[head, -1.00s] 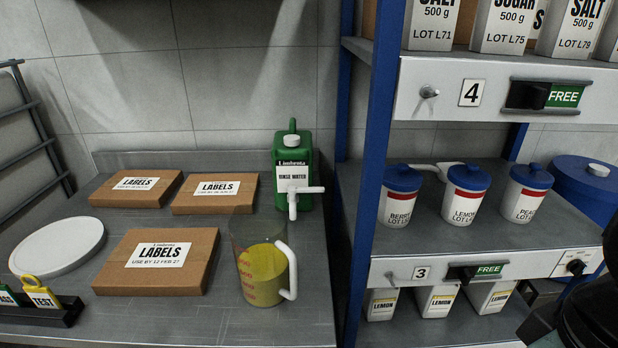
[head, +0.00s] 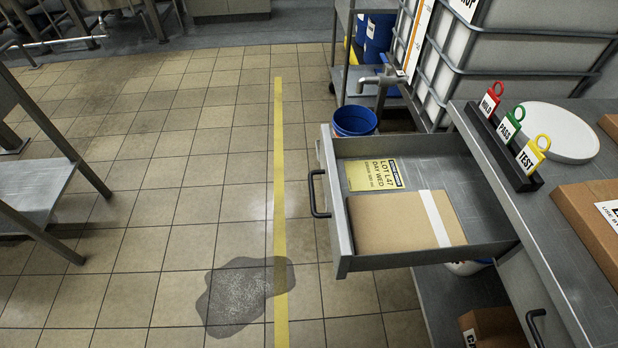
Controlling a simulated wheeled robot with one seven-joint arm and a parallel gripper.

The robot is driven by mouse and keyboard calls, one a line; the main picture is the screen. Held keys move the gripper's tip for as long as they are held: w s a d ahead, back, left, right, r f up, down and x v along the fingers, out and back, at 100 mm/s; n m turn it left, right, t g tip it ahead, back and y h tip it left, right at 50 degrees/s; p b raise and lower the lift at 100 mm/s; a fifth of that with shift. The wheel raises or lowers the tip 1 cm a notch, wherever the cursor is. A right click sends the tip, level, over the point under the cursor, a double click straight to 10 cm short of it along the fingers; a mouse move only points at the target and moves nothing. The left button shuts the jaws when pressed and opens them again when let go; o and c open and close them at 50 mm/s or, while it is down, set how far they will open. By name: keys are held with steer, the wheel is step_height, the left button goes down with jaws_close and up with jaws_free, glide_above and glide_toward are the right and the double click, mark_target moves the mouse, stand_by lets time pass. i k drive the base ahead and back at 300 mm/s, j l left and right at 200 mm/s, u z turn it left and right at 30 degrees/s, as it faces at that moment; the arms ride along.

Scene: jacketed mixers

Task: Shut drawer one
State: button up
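An open grey drawer (head: 338,225) sticks out to the left from under the steel bench (head: 545,225) in the head view. Its front panel has a dark bar handle (head: 314,194) on the outer face. Inside lie a yellow label card (head: 374,175) and a brown cardboard box (head: 395,224) with a white strip. No number shows on this drawer, so I cannot tell whether it is drawer one. Another dark handle (head: 536,327) sits on a closed front at the lower right. My gripper is not in view.
A dark wet patch (head: 240,296) lies on the tiled floor beside a yellow line (head: 279,150). A blue bucket (head: 355,121) and a caged white tank (head: 500,50) stand behind the drawer. A steel table (head: 38,190) stands at left.

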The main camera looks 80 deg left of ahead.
mark_target(442, 160)
steer(key=j+u, duration=0.1)
steer(key=u, duration=2.1)
steer(key=l, duration=0.1)
